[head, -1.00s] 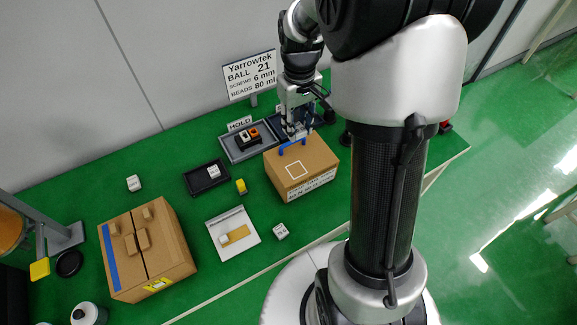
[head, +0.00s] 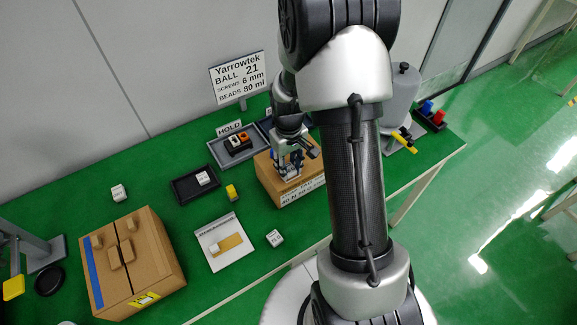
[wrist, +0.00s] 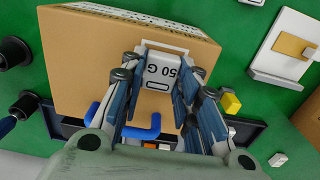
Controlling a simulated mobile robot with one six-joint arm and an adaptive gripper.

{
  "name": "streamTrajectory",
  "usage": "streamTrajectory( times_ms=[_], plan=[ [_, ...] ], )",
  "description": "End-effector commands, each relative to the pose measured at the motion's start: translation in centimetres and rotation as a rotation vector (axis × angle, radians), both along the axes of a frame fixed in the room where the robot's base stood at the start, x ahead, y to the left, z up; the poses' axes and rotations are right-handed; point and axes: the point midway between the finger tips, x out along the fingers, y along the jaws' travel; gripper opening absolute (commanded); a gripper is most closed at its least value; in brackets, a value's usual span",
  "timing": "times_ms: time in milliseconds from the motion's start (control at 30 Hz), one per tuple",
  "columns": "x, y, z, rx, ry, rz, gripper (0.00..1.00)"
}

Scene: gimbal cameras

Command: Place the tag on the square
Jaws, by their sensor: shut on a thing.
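My gripper (head: 288,174) is low over the cardboard box (head: 312,190) on the green table. In the wrist view, my gripper (wrist: 158,77) is shut on a white block marked "50 G" (wrist: 162,72), which I take to be the tag. The fingers press on its two sides. The white outlined square (wrist: 152,45) on the box top shows partly at the block's far edge; the rest is hidden behind the block. I cannot tell whether the block touches the box top. In the head view, my gripper hides the square and the block.
A grey HOLD tray (head: 226,154), a black tray (head: 182,195), a yellow block (head: 232,192) and a white board (head: 211,237) lie left of the box. A larger carton (head: 158,270) stands further left.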

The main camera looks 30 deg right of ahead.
Motion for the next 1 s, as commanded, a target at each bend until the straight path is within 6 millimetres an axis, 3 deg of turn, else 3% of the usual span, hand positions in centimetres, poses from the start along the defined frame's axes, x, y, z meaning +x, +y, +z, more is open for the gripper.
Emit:
streamTrajectory(
  times_ms=[333, 367, 633, 1000],
  plan=[
    [0.04, -0.01, -0.33, 0.0, -0.001, 0.0, 0.13],
    [0.05, -0.01, -0.29, -0.001, -0.002, 0.0, 0.31],
    [0.04, -0.01, -0.21, -0.001, -0.002, 0.0, 0.49],
    [0.05, -0.02, 0.13, -0.001, -0.002, 0.0, 0.49]
  ],
)
